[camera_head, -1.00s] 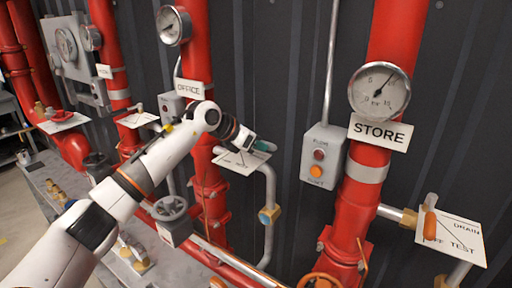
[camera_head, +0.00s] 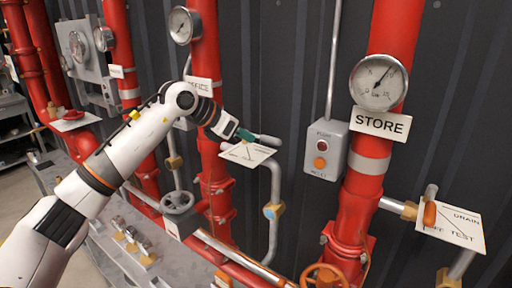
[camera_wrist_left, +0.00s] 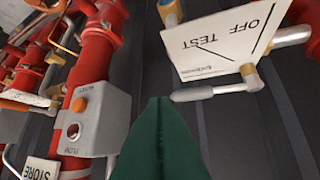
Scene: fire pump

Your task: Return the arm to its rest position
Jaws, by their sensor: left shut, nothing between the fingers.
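My left arm comes in from the left in the head view. Its gripper (camera_head: 246,135) has teal fingers that are shut and empty. In the wrist view the closed dark green fingers (camera_wrist_left: 158,105) point up from the bottom edge. The fingers are close to a white sign plate (camera_head: 246,153) and a grey lever (camera_head: 267,140) on the office pipe. In the wrist view the sign plate (camera_wrist_left: 215,42), lettered OFF and TEST, is tilted, and the lever (camera_wrist_left: 215,91) lies just right of the fingertips. I cannot tell whether they touch.
A grey box (camera_head: 326,149) with red and orange buttons is right of the gripper. The store pipe carries a gauge (camera_head: 380,82) and a STORE label (camera_head: 379,124). Dark corrugated wall (camera_head: 272,60) stands behind.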

